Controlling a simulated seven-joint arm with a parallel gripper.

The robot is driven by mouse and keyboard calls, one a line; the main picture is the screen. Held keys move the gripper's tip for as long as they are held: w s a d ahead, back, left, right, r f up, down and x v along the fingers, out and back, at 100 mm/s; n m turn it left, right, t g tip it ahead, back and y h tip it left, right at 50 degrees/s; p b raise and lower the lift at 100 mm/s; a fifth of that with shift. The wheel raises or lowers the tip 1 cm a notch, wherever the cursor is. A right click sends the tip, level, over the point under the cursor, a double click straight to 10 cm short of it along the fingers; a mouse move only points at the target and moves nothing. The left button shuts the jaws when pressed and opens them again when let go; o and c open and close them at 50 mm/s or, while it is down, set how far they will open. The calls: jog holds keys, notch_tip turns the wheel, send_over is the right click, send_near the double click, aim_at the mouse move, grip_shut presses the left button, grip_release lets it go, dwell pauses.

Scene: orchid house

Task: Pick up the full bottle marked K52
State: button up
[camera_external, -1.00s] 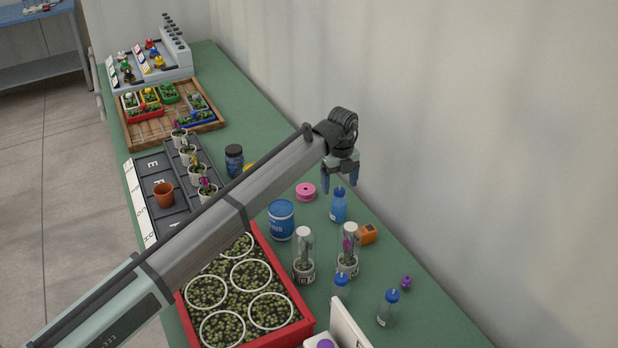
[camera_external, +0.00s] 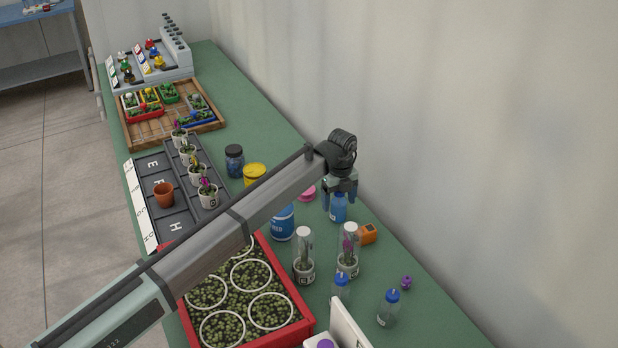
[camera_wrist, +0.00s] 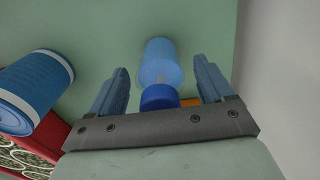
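A blue-filled bottle with a dark blue cap (camera_external: 338,209) stands on the green bench under my gripper (camera_external: 340,196). It also shows in the wrist view (camera_wrist: 158,66), between the two fingers of my gripper (camera_wrist: 160,88). The fingers are open, one on each side of the cap, with gaps on both sides. No K52 marking is readable on it. Two other blue-capped bottles, one (camera_external: 341,287) near the glass tubes and one (camera_external: 388,308) nearer the right edge, look clear; their labels are too small to read.
A blue tub (camera_external: 283,224) stands left of the bottle, with a pink roll (camera_external: 307,194) behind it. An orange device (camera_external: 368,234) and two plant tubes (camera_external: 304,256) (camera_external: 348,251) stand in front. A red tray (camera_external: 304,318) holds pots. The wall is close on the right.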

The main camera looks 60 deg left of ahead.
jog(key=c, duration=1.1)
